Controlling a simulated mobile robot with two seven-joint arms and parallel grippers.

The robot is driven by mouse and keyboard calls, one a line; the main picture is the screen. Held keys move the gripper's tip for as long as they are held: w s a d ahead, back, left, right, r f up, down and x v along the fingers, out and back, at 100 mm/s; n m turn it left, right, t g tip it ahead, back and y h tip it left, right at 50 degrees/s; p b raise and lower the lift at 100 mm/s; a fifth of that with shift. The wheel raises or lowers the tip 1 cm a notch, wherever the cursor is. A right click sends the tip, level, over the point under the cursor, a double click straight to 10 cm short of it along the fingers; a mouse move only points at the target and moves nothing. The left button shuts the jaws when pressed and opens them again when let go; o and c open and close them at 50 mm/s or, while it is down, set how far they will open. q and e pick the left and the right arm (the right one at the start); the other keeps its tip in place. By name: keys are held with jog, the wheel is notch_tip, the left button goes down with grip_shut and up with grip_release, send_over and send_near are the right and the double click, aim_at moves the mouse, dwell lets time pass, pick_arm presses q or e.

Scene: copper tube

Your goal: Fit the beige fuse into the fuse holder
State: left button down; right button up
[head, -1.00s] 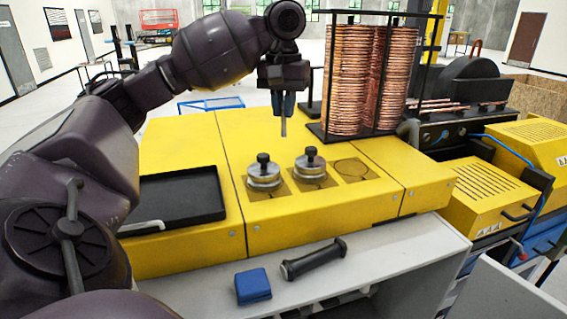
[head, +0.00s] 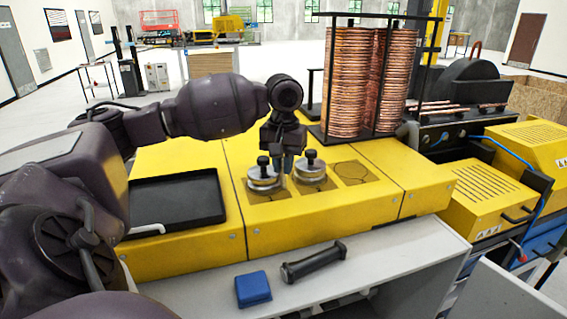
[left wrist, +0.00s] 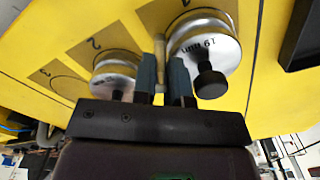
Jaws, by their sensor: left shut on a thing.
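My left gripper (head: 286,162) points down between two silver discs with black knobs on the yellow machine top. In the left wrist view its fingers (left wrist: 161,66) are shut on a thin beige piece, the beige fuse (left wrist: 159,72), which sticks out past the fingertips. The left disc (head: 263,182) sits on square 1; it shows close beside the fingers in the left wrist view (left wrist: 212,45). The right disc (head: 310,172) sits on square 2. I cannot pick out a fuse holder; the fuse's far end is hard to tell from the surface. My right gripper is out of view.
A black tray (head: 177,202) lies left of the discs. The empty outlined square (head: 352,171) is at right. A rack of copper coils (head: 362,75) stands behind. A blue block (head: 253,288) and a black handle (head: 314,262) lie on the grey front ledge.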

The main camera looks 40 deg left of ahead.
pick_arm(q)
jog(key=shift+f, duration=0.15)
jog(key=c, duration=1.2)
grip_release()
jog(key=shift+o, duration=0.3)
